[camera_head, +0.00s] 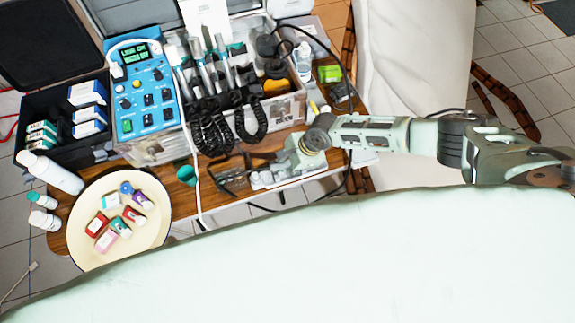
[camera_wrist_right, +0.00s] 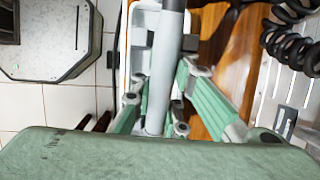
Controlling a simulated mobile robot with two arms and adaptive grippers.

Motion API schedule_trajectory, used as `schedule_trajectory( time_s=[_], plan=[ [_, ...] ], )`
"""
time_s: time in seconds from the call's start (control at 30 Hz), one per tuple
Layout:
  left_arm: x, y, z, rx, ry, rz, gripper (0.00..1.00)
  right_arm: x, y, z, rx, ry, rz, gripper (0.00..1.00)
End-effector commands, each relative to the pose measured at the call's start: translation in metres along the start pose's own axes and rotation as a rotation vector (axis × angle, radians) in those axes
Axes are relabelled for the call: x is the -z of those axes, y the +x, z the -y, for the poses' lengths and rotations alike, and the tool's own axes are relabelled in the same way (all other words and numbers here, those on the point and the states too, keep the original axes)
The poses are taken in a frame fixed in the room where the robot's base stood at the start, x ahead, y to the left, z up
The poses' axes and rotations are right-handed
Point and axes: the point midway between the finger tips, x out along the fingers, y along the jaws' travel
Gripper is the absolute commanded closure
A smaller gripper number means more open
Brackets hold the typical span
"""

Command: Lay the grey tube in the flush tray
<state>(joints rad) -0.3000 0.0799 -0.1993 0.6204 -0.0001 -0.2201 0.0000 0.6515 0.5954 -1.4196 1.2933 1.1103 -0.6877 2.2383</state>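The grey tube (camera_wrist_right: 166,70) runs lengthwise between the fingers of my right gripper (camera_wrist_right: 163,72) in the right wrist view. The pads sit against both its sides, so the gripper looks shut on it. The tube's far end leaves the top of that view. In the head view my right gripper (camera_head: 283,166) reaches in from the right, low over the table's front edge. A white tray (camera_head: 318,170), which looks like the flush tray, lies beneath it, largely covered. Its white edge also shows in the right wrist view (camera_wrist_right: 137,25). The tube is hard to make out in the head view. My left gripper is not in view.
A pale green surface (camera_head: 330,260) fills the front.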

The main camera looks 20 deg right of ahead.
Motion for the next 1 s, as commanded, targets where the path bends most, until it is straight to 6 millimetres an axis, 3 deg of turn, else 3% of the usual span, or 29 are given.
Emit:
schedule_trajectory(
  time_s=[0.03, 0.5, 1.0],
  plan=[
    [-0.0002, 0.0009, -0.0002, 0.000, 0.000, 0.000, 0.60, 0.0096, 0.0069, -0.0179, -0.035, -0.002, -0.021, 1.00],
    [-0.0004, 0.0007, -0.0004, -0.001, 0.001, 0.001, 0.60, 0.0122, 0.0061, -0.0171, -0.033, 0.001, -0.025, 0.64],
    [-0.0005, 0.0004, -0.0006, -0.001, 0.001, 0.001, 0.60, 0.0135, 0.0039, -0.0124, -0.025, 0.002, -0.027, 0.64]
  ],
)
